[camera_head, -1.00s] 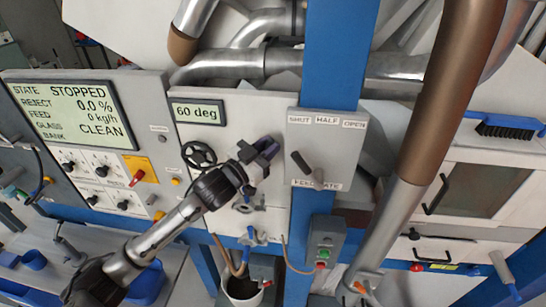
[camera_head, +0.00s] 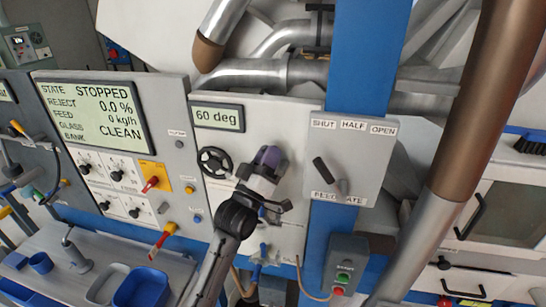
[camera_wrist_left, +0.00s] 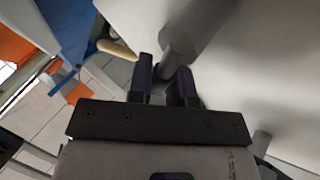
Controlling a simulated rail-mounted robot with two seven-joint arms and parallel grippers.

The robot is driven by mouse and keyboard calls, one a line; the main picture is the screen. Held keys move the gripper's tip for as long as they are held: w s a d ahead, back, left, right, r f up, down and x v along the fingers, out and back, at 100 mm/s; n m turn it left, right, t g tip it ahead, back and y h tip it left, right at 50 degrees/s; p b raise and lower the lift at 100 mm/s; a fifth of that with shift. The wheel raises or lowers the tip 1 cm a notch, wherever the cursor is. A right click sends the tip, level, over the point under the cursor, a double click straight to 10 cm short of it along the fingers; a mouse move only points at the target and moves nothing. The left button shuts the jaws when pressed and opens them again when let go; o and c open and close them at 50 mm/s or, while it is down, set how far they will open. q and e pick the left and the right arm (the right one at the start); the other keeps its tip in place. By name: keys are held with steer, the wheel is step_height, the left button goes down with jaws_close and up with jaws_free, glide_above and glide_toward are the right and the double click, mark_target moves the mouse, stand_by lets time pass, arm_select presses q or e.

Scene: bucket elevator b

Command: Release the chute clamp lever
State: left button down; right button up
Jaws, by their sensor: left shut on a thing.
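My left gripper (camera_head: 269,158) is in front of the light grey panel (camera_head: 285,225), right of the black handwheel (camera_head: 214,161) and below the "60 deg" display (camera_head: 217,116). In the left wrist view, its dark purple fingers (camera_wrist_left: 164,85) are shut on a grey rod (camera_wrist_left: 175,60), which passes between them. No label names this rod, so I cannot tell for sure that it is the clamp lever. The head view hides the held part behind my gripper. My right gripper is not in view.
A plate marked SHUT, HALF, OPEN (camera_head: 365,160) with a dark lever (camera_head: 323,171) stands close to the right. A blue post (camera_head: 357,70) rises behind it. A button box (camera_head: 346,268) is below. A large brown and silver pipe (camera_head: 480,110) crosses the right side.

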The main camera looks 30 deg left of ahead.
arm_select(q)
steer(key=shift+a+f+n+y, duration=0.2)
steer(key=shift+n+y, duration=0.4)
steer(key=shift+n, duration=0.2)
steer(key=shift+t+y, duration=0.3)
steer(key=c, duration=1.3)
jaws_free()
steer(key=shift+c, duration=0.2)
steer(key=shift+s, duration=0.1)
steer(key=shift+s+f, duration=0.2)
steer(key=b+v, duration=0.3)
steer(key=v, duration=1)
steer(key=shift+s+a, duration=0.1)
steer(key=shift+a, duration=0.05)
